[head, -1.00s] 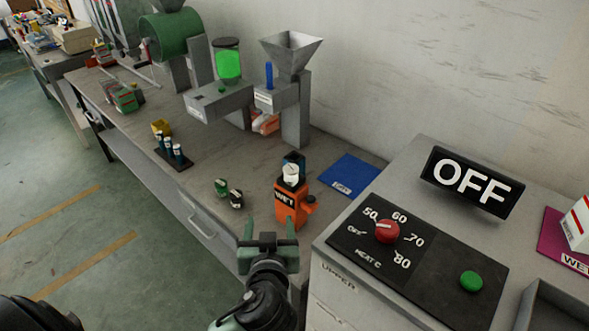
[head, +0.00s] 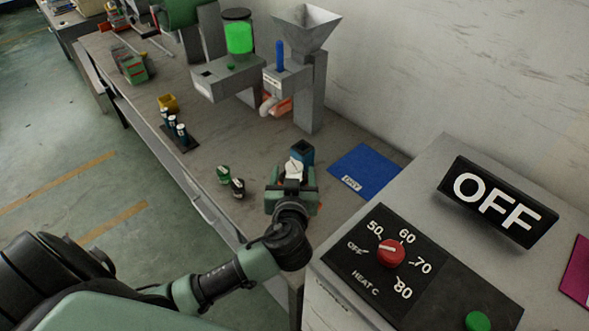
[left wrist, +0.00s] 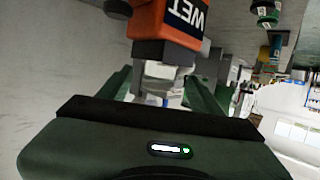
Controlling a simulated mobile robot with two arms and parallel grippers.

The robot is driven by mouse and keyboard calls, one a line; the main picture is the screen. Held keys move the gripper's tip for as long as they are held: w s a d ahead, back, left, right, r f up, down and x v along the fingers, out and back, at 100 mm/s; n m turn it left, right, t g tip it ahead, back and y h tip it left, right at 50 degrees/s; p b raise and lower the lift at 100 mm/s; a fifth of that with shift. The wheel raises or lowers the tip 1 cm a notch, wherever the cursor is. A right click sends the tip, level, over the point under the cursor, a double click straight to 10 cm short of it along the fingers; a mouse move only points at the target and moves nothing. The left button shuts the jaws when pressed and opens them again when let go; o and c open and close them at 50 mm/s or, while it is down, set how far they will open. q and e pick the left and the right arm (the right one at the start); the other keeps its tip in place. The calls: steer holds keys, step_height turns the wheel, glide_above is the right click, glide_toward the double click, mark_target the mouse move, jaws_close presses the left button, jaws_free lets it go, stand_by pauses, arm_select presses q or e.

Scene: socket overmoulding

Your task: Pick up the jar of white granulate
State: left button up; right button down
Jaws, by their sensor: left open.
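The white-topped jar (head: 295,168) stands upright at the orange holder marked WET, near the front of the bench; I cannot make out the granulate itself. My left gripper (head: 292,182) is open, with its two fingers to either side of the jar and hiding most of the holder. In the left wrist view the picture is upside down: the orange WET holder (left wrist: 178,22) shows at the top, and the pale jar (left wrist: 168,92) lies between the open fingers (left wrist: 160,82). I cannot tell whether they touch it. My right gripper is out of view.
A blue mat marked DRY (head: 364,172) lies right of the holder. Small green and dark connectors (head: 231,181) lie left. A vial rack (head: 178,138) and hopper machine (head: 303,70) stand behind. The heater cabinet (head: 400,265) is close at right.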

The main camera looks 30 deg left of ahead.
mark_target(295, 163)
arm_select(q)
steer(key=shift+w+f, duration=0.1)
steer(key=shift+w, duration=0.25)
steer(key=p+x, duration=0.1)
steer(key=x, duration=0.3)
steer(key=shift+w+a, duration=0.1)
steer(key=shift+w+a+f, duration=0.15)
steer(key=shift+w+f, duration=0.05)
steer(key=shift+w, duration=0.05)
steer(key=shift+c, duration=1.4)
jaws_close()
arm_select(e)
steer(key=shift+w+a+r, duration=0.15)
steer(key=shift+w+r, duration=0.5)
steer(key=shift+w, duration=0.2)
arm_select(q)
steer(key=shift+r, duration=0.15)
